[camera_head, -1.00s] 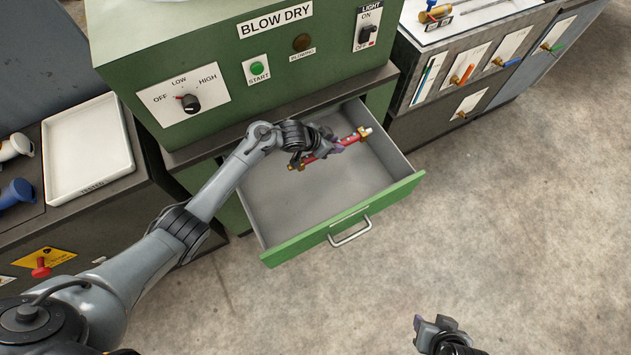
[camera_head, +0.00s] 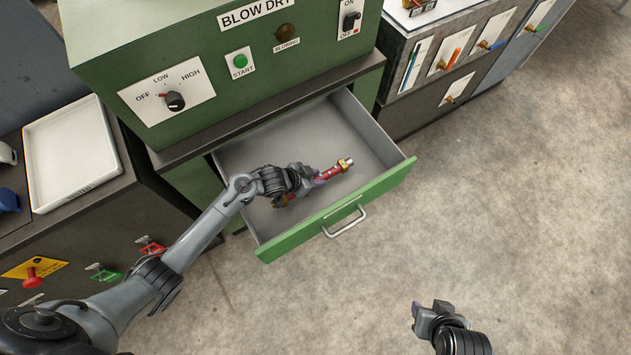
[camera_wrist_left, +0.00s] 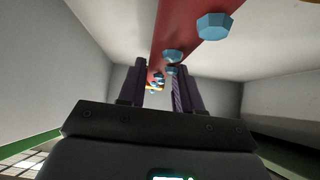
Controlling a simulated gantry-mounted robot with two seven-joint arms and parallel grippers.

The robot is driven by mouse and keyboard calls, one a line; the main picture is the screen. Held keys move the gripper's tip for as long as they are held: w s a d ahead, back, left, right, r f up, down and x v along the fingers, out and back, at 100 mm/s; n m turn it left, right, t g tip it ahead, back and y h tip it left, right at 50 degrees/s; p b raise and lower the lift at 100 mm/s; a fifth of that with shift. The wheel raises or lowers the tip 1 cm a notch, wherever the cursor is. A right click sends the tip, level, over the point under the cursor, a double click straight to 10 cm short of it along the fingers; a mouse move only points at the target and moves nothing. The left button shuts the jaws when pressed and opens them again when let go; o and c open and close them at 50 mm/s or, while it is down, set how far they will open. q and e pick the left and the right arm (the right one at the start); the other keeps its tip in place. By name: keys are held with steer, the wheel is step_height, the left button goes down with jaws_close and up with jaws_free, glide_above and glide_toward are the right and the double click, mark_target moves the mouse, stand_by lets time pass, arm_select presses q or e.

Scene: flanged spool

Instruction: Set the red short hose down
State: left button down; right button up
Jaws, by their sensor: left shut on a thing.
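The red short hose (camera_head: 336,171) has brass-coloured fittings and a pale tip at its right end. It is tilted across the open drawer (camera_head: 385,184), inside its walls. My left gripper (camera_head: 316,178) is shut on the hose near its middle and hides part of it. In the left wrist view the red hose (camera_wrist_left: 178,30) runs above and between the fingers of my left gripper (camera_wrist_left: 158,72). Whether the hose touches the drawer floor cannot be told. My right gripper (camera_head: 428,316) is away from the drawer, at the lower right; its jaw opening is unclear.
The drawer belongs to the green blow-dry cabinet (camera_head: 110,70) and has a metal handle (camera_head: 345,222) in front. A white tray (camera_head: 35,170) stands on the left bench. A grey cabinet (camera_head: 395,115) is at the right. The drawer floor is otherwise clear.

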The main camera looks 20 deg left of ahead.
mark_target(292, 193)
arm_select(q)
steer(key=shift+f+b, duration=0.4)
steer(key=shift+f, duration=1.15)
steer(key=shift+f, duration=0.2)
steer(key=c, duration=0.8)
jaws_free()
steer(key=shift+r, duration=0.15)
steer(key=shift+s+a+r, duration=0.1)
steer(key=shift+s+r, duration=0.05)
steer(key=shift+r, duration=0.05)
steer(key=p+v, duration=0.3)
steer(key=v, duration=0.7)
steer(key=shift+s+a+r+p, duration=0.1)
steer(key=shift+p, duration=0.3)
steer(key=shift+s+a+r, duration=0.25)
steer(key=shift+s+r, duration=0.1)
steer(key=shift+r, duration=0.05)
